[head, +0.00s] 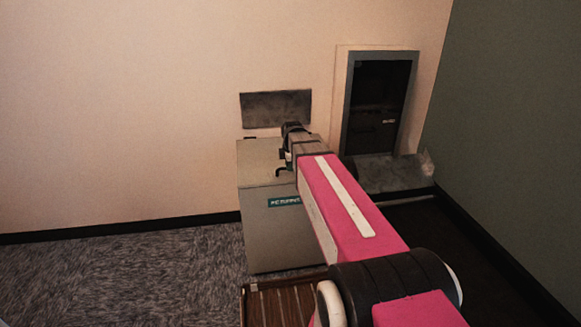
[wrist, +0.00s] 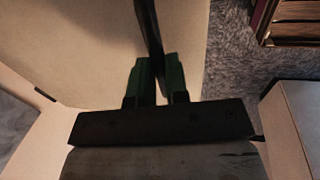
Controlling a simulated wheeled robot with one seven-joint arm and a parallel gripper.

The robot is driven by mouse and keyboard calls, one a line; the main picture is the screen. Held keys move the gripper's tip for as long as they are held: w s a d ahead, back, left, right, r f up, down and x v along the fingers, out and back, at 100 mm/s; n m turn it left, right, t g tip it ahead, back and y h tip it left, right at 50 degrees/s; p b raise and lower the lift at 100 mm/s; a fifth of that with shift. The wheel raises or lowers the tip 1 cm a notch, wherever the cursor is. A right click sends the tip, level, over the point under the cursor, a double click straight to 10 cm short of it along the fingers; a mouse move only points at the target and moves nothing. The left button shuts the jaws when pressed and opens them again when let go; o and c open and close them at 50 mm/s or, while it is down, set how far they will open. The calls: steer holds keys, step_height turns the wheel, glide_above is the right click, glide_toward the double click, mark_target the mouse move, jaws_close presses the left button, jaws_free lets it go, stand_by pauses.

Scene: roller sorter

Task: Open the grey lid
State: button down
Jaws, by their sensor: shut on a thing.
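The grey lid (head: 258,160) is the pale top of a grey box (head: 275,240) against the wall. It appears to lie down on the box, with my arm covering its right part. In the wrist view the lid (wrist: 85,45) is a broad pale panel. A dark handle (wrist: 148,25) runs up from between my fingers, and part of it shows in the head view (head: 281,171). My gripper (wrist: 156,82), with green and black fingers, is shut on this handle. In the head view my gripper (head: 288,157) is over the lid, partly hidden by my arm.
A teal label (head: 284,202) is on the box front. A dark grey panel (head: 275,108) is on the wall above the box. A grey-framed opening (head: 378,105) with a sill is to the right. A brown slatted thing (head: 275,303) stands in front. Carpet at left is clear.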

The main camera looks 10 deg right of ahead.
steer(key=w+r, duration=1)
steer(key=r, duration=0.4)
steer(key=w+r, duration=0.9)
steer(key=r, duration=0.4)
steer(key=w+r+g, duration=0.4)
steer(key=w+r, duration=0.1)
steer(key=w, duration=0.7)
steer(key=shift+w+r, duration=0.15)
steer(key=c, duration=1.1)
jaws_free()
